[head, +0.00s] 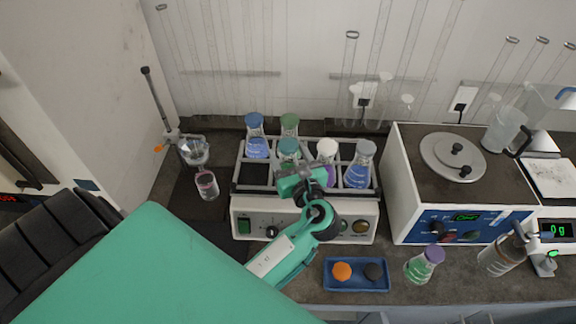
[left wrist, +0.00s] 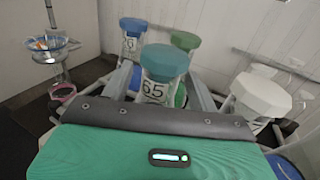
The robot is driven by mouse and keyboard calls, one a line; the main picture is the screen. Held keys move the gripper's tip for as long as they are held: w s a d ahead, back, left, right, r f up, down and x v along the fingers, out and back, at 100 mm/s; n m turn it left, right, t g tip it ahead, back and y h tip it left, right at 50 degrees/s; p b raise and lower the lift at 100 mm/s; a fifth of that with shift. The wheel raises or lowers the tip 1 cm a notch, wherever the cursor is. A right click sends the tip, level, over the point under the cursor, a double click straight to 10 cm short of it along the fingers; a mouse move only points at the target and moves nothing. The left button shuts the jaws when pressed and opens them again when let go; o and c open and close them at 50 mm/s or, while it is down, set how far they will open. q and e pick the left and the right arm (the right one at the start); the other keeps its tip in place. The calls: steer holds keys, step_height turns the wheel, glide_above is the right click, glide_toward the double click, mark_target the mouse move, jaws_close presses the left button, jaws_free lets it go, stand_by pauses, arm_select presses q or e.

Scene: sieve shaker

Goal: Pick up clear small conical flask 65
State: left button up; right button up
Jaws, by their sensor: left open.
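The clear conical flask 65 shows in the left wrist view with a teal cap (left wrist: 164,62) and a "65" label below it. My left gripper (head: 303,180) is open just in front of that flask, above the rack's front edge. In the left wrist view the flask is straight ahead of it, its lower body hidden behind my gripper's dark edge. My right gripper is not in view.
Close neighbours in the rack are a blue-capped flask (head: 255,140), a green-capped flask (head: 290,124), a white-capped flask (head: 326,150) and a grey-blue-capped flask (head: 360,165). A blue tray (head: 357,286) and purple-capped flask (head: 424,265) are in front.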

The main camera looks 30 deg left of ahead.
arm_select(q)
steer(key=shift+w+a, duration=0.25)
steer(key=shift+a, duration=0.1)
steer(key=shift+c, duration=0.4)
steer(key=c, duration=1.1)
jaws_close()
steer(key=shift+r, duration=0.2)
